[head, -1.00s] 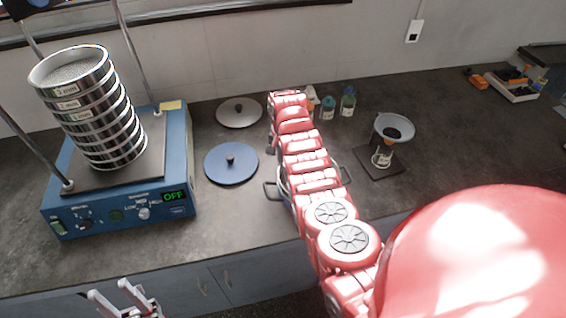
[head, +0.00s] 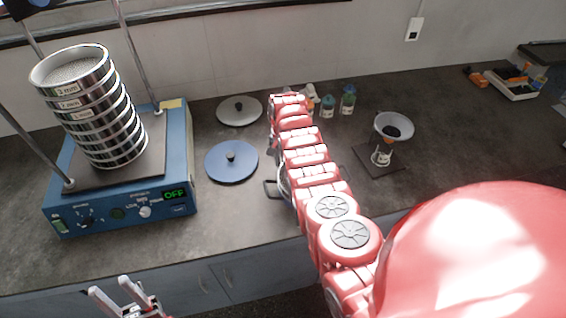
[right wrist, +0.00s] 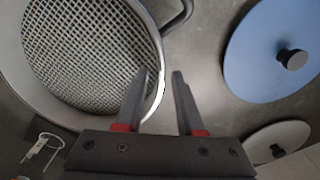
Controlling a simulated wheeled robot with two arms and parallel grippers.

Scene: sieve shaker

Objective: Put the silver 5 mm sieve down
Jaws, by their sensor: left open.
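The silver sieve with a coarse mesh (right wrist: 90,50) fills the upper left of the right wrist view, and I cannot read a size label on it. A dark handle (right wrist: 180,14) shows beside its rim. My right gripper (right wrist: 161,74) is open, with a short stretch of the rim between its fingers and a gap beside the right finger. In the head view my right arm hides most of the sieve and the gripper. My left gripper (head: 108,285) is open and empty, low at the left, in front of the bench.
A blue shaker (head: 120,212) carries a sieve stack (head: 100,118) between rods; its display reads OFF. A blue lid (head: 231,165) and a silver lid (head: 239,112) lie beside it. A funnel on a stand (head: 393,127) and small bottles (head: 347,102) stand to the right.

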